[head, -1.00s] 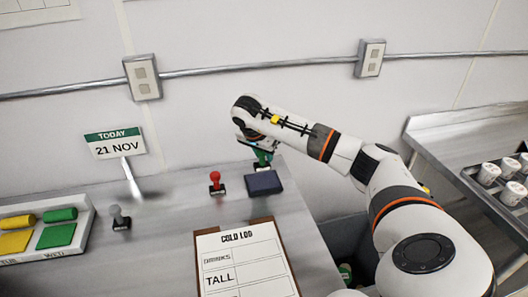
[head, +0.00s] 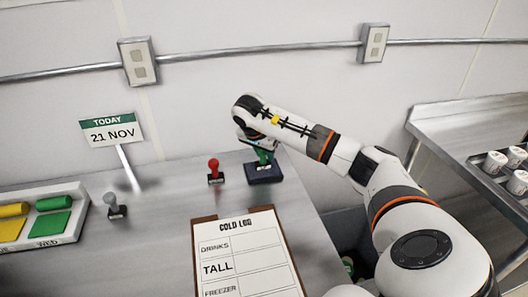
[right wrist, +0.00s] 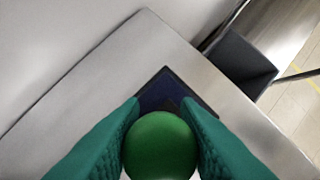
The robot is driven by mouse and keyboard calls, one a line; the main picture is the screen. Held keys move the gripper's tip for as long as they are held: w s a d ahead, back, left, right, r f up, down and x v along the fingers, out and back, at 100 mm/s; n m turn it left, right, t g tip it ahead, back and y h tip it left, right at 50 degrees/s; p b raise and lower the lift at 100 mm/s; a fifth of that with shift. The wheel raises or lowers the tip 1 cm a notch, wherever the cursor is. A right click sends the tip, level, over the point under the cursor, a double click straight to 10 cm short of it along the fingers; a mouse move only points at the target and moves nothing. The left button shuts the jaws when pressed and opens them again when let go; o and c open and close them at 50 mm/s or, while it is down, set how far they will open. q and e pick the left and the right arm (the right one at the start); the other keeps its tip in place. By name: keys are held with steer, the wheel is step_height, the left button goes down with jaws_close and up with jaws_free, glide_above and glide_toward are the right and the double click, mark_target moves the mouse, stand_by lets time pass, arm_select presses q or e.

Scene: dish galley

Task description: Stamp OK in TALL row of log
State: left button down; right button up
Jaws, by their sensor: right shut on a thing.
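My right gripper (head: 258,145) is shut on a green stamp (head: 264,157) and holds it upright at the dark blue ink pad (head: 275,176). The stamp's foot appears to be on the pad, though contact cannot be told for sure. In the right wrist view the stamp's round green knob (right wrist: 158,146) sits between the green fingers (right wrist: 160,135), with the pad (right wrist: 165,88) under it. The cold log (head: 247,262) lies on a clipboard in front, with its TALL row (head: 258,263) blank. My left gripper is out of view.
A red stamp (head: 214,166) stands left of the pad and a grey stamp (head: 115,207) farther left. A TODAY 21 NOV sign (head: 113,130) stands behind. A tray (head: 77,222) with green and yellow pieces is at the left. Cups (head: 495,161) stand at the right.

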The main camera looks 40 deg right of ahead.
steer(key=shift+f+b, duration=0.3)
steer(key=shift+f, duration=0.25)
stand_by(0.9)
steer(key=shift+r, duration=0.1)
step_height(320, 180, up, 7)
steer(key=p, duration=0.5)
steer(key=shift+p, duration=0.4)
steer(key=shift+a, duration=0.1)
